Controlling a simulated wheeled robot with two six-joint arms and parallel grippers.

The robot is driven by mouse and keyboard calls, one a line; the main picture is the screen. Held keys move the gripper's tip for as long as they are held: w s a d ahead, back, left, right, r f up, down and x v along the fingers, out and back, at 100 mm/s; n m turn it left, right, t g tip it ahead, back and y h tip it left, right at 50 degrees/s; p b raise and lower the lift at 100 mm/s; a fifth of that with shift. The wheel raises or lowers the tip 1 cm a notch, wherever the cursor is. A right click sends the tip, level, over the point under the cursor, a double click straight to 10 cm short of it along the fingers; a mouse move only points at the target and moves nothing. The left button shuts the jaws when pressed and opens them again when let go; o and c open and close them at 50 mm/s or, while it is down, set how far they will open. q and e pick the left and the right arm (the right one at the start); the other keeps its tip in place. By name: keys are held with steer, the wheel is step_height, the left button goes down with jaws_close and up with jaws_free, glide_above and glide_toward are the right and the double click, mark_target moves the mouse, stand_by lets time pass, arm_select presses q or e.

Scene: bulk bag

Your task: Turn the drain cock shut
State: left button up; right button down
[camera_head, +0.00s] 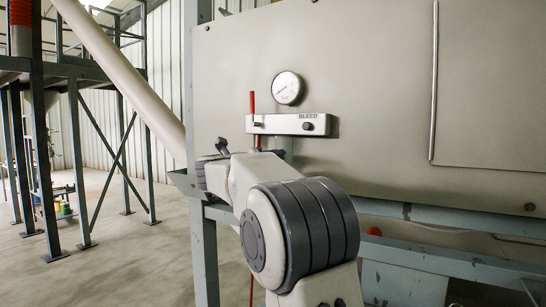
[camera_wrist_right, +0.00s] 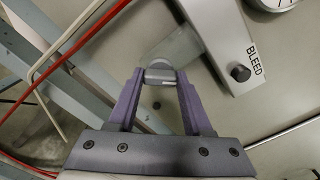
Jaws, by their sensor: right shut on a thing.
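In the right wrist view, my right gripper (camera_wrist_right: 160,78) has its two purple fingers closed on a small rounded grey metal end, which looks like the handle end of the drain cock (camera_wrist_right: 159,72). A pale, slightly see-through bar (camera_wrist_right: 177,48) runs from there up to the block marked BLEED (camera_wrist_right: 222,40). In the head view, the BLEED block (camera_head: 285,124) is on the grey panel, with a red upright handle (camera_head: 252,102) at its left end. My right arm hides the gripped part there. My left gripper is not in view.
A round gauge (camera_head: 288,88) sits just above the block, and a black knob (camera_head: 308,126) is on its face. A steel frame rail (camera_head: 450,257) runs below the panel. Red hoses (camera_wrist_right: 75,45) pass left of my gripper. Open floor (camera_head: 130,260) lies at left.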

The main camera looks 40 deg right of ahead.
steer(key=shift+w+r+n+p, duration=0.1)
steer(key=shift+n+p, duration=1.1)
steer(key=shift+n, duration=0.95)
steer(key=shift+r+n+p, duration=0.1)
steer(key=shift+n+p, duration=1.05)
steer(key=shift+n, duration=1)
steer(key=shift+f, duration=0.15)
steer(key=shift+c, duration=1.6)
jaws_free()
steer(key=b+v, duration=0.3)
steer(key=v, duration=0.7)
steer(key=shift+a, duration=0.25)
steer(key=shift+f, duration=0.1)
